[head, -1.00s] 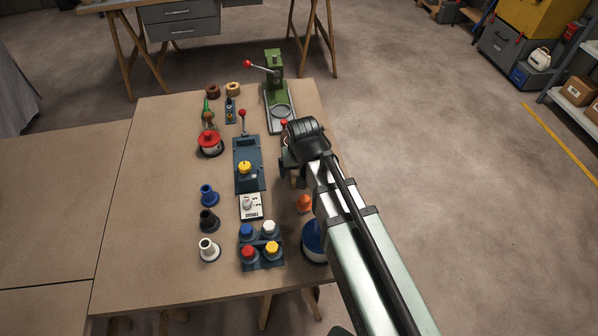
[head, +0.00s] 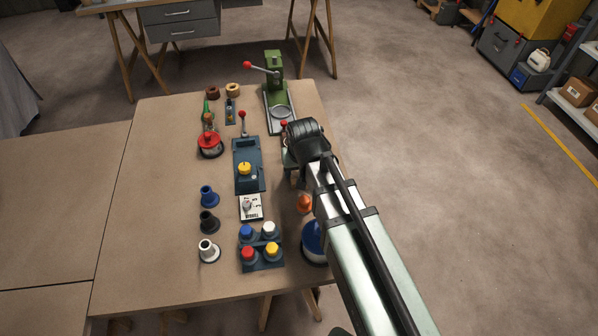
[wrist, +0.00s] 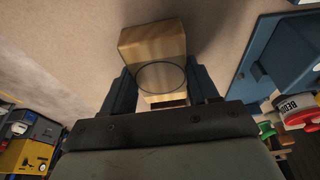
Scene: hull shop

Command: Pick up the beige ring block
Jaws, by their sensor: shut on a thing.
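The beige ring block (wrist: 153,47) shows in the wrist view as a pale wooden block with a dark ring outline on its face. My gripper (wrist: 162,86) has one dark finger on each side of the block and is shut on it. The block's lower part is partly hidden by the gripper. I cannot tell whether the block touches the bench. In the head view my arm covers the block, and the gripper is mostly hidden at the right side of the bench (head: 150,255).
A green press (head: 275,85) stands at the back right. A blue fixture with a yellow knob (head: 245,167) is left of my arm. Several coloured knobs sit on a dark block (head: 260,248) at the front. The bench's left part is clear.

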